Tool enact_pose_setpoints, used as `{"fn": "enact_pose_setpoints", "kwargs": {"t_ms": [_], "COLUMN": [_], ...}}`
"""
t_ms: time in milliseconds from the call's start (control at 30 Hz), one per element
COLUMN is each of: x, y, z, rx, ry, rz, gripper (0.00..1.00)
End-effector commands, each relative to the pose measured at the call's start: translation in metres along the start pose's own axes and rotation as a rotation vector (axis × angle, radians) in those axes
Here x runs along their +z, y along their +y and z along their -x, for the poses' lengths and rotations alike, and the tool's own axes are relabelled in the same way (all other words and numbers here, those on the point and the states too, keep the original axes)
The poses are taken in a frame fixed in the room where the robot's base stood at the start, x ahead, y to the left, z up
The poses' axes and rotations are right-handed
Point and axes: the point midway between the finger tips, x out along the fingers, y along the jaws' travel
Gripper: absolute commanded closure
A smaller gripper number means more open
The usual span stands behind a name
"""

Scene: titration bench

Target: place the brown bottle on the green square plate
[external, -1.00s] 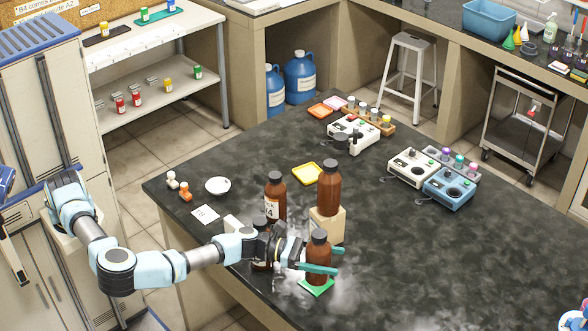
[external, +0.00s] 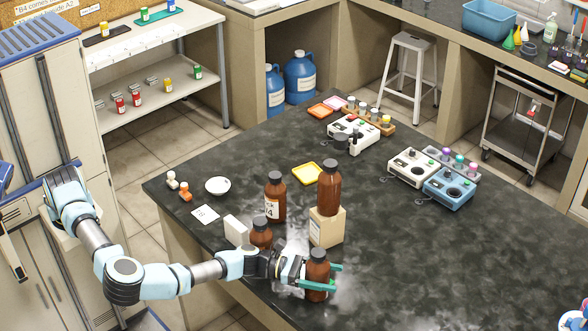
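A brown bottle (external: 317,268) with a dark cap stands upright between the green fingers of my gripper (external: 319,279), near the front edge of the black bench. The fingers lie on either side of the bottle and appear closed on it. The green square plate cannot be made out now; the bottle and the near finger cover its spot. I cannot tell whether the bottle's base touches the plate.
More brown bottles stand close behind: a short one (external: 261,234) by my wrist, a labelled one (external: 275,200), and one (external: 329,188) on a beige block (external: 327,227). A white box (external: 236,230) is at left.

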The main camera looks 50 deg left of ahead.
Motion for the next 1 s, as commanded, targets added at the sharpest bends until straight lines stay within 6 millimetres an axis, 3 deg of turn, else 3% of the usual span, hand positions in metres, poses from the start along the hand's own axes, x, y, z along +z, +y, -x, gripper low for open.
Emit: {"fn": "enact_pose_setpoints", "kwargs": {"t_ms": [167,500,1000], "x": [0.000,0.005,0.002], "y": [0.000,0.000,0.000], "z": [0.000,0.000,0.069], "rx": [0.000,0.000,0.002], "ry": [0.000,0.000,0.000], "rz": [0.000,0.000,-0.001], "gripper": [0.01,0.00,0.00]}}
